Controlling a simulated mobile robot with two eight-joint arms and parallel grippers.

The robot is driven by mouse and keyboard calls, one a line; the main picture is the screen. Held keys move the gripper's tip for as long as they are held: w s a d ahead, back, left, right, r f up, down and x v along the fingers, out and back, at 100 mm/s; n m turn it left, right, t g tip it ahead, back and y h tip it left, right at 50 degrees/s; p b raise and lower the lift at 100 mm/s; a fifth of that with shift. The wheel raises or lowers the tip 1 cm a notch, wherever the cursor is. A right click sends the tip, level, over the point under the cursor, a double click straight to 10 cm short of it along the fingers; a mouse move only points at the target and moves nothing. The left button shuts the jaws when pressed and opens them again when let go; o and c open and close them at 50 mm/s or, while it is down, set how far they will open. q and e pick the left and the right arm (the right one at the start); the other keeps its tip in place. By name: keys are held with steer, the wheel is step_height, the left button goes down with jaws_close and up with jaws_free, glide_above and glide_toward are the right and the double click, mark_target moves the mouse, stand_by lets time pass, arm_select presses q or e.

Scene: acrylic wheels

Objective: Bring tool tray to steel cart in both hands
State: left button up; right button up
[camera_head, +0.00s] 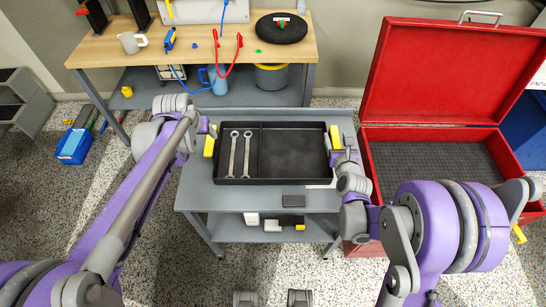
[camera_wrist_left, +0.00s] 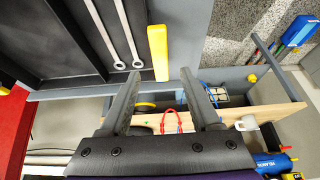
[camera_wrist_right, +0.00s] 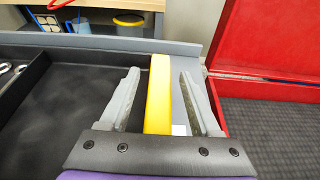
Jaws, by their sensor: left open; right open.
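The black tool tray (camera_head: 290,181) lies flat on the grey steel cart (camera_head: 200,195). Two wrenches (camera_head: 240,155) lie in its left compartment; the right compartment is empty. My left gripper (camera_head: 208,132) is open at the tray's left yellow handle (camera_head: 209,147). In the left wrist view that handle (camera_wrist_left: 158,52) has its near end about level with the gap between the fingertips (camera_wrist_left: 163,82). My right gripper (camera_head: 340,152) is open at the right yellow handle (camera_head: 335,137). In the right wrist view the handle (camera_wrist_right: 158,95) lies between the spread fingers (camera_wrist_right: 160,75).
A wooden workbench (camera_head: 100,50) with a mug (camera_head: 132,42) and a black disc (camera_head: 281,27) stands behind the cart. A red open-lidded chest (camera_head: 450,65) stands close on the right. A small dark block (camera_head: 293,201) lies on the cart before the tray.

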steer(key=shift+s, duration=0.3)
arm_select(q)
steer(key=v, duration=0.3)
arm_select(e)
steer(key=v, duration=1.1)
steer(key=shift+s+r, duration=0.15)
steer(key=shift+s, duration=0.05)
steer(key=shift+s, duration=0.1)
steer(key=v, duration=0.8)
steer(key=shift+s+r, duration=0.2)
steer(key=shift+s, duration=0.1)
arm_select(q)
steer(key=shift+s, duration=0.15)
arm_select(e)
steer(key=shift+s, duration=0.15)
